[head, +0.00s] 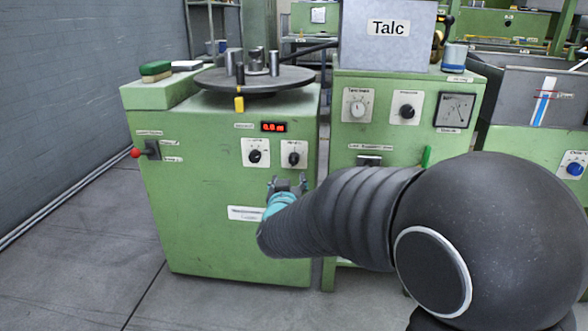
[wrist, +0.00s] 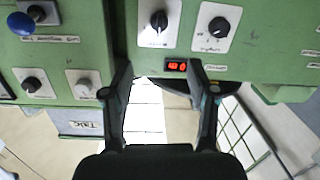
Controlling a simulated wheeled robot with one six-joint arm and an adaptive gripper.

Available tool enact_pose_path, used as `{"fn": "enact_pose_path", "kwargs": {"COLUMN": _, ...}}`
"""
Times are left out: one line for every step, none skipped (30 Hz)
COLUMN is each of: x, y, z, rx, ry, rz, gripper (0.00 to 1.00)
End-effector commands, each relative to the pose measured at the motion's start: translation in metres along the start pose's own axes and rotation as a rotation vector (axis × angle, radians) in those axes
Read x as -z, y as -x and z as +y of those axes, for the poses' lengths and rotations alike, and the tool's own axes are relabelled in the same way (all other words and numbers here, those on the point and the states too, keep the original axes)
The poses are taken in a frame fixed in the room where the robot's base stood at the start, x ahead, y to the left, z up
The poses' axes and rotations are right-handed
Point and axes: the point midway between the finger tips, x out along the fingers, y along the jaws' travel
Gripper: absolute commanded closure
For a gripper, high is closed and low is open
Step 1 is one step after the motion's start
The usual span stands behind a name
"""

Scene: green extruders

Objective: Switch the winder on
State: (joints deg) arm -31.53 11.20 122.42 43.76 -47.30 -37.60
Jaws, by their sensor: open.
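The green cabinet (head: 215,205) with the round turntable (head: 255,79) on top carries a red digital display (head: 273,127) and two black rotary knobs on white plates. The left knob (head: 255,156) and the right knob (head: 293,158) sit below the display; their labels are too small to read. In the wrist view, which is turned over, the same display (wrist: 176,67) and the knobs (wrist: 158,20) and (wrist: 219,27) show. My gripper (head: 287,183) is open and empty just below the right knob. The wrist view shows its fingers (wrist: 160,75) spread either side, with no contact visible.
A red-tipped lever (head: 138,153) is on the cabinet's left. A second green cabinet (head: 345,140) with knobs (head: 357,108) and a gauge (head: 455,109) stands right, under a Talc hopper (head: 385,45). A blue knob (wrist: 20,23) shows at the wrist view's left. Floor (head: 70,240) at left is free.

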Motion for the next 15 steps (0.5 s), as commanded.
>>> {"fn": "enact_pose_path", "kwargs": {"x": -0.011, "y": -0.004, "z": -0.008, "rx": -0.026, "ry": 0.018, "rz": 0.016, "gripper": 0.41}}
{"fn": "enact_pose_path", "kwargs": {"x": -0.013, "y": -0.005, "z": -0.011, "rx": -0.043, "ry": 0.026, "rz": 0.026, "gripper": 0.41}}
{"fn": "enact_pose_path", "kwargs": {"x": -0.016, "y": -0.007, "z": -0.013, "rx": -0.062, "ry": 0.037, "rz": 0.038, "gripper": 0.41}}
{"fn": "enact_pose_path", "kwargs": {"x": -0.017, "y": -0.008, "z": -0.014, "rx": -0.075, "ry": 0.043, "rz": 0.046, "gripper": 0.41}}
{"fn": "enact_pose_path", "kwargs": {"x": -0.018, "y": -0.008, "z": -0.015, "rx": -0.086, "ry": 0.048, "rz": 0.051, "gripper": 0.41}}
{"fn": "enact_pose_path", "kwargs": {"x": -0.02, "y": -0.009, "z": -0.017, "rx": -0.097, "ry": 0.054, "rz": 0.057, "gripper": 0.41}}
{"fn": "enact_pose_path", "kwargs": {"x": -0.02, "y": -0.009, "z": -0.017, "rx": -0.103, "ry": 0.058, "rz": 0.061, "gripper": 0.41}}
{"fn": "enact_pose_path", "kwargs": {"x": -0.02, "y": -0.01, "z": -0.017, "rx": -0.108, "ry": 0.06, "rz": 0.064, "gripper": 0.41}}
{"fn": "enact_pose_path", "kwargs": {"x": -0.021, "y": -0.012, "z": -0.017, "rx": -0.112, "ry": 0.062, "rz": 0.066, "gripper": 0.41}}
{"fn": "enact_pose_path", "kwargs": {"x": -0.02, "y": -0.014, "z": -0.017, "rx": -0.114, "ry": 0.063, "rz": 0.067, "gripper": 0.41}}
{"fn": "enact_pose_path", "kwargs": {"x": -0.02, "y": -0.017, "z": -0.016, "rx": -0.115, "ry": 0.063, "rz": 0.067, "gripper": 0.41}}
{"fn": "enact_pose_path", "kwargs": {"x": -0.02, "y": -0.021, "z": -0.015, "rx": -0.116, "ry": 0.063, "rz": 0.067, "gripper": 0.41}}
{"fn": "enact_pose_path", "kwargs": {"x": -0.02, "y": -0.025, "z": -0.014, "rx": -0.116, "ry": 0.062, "rz": 0.067, "gripper": 0.41}}
{"fn": "enact_pose_path", "kwargs": {"x": -0.019, "y": -0.03, "z": -0.014, "rx": -0.116, "ry": 0.062, "rz": 0.067, "gripper": 0.41}}
{"fn": "enact_pose_path", "kwargs": {"x": -0.019, "y": -0.036, "z": -0.013, "rx": -0.116, "ry": 0.062, "rz": 0.066, "gripper": 0.41}}
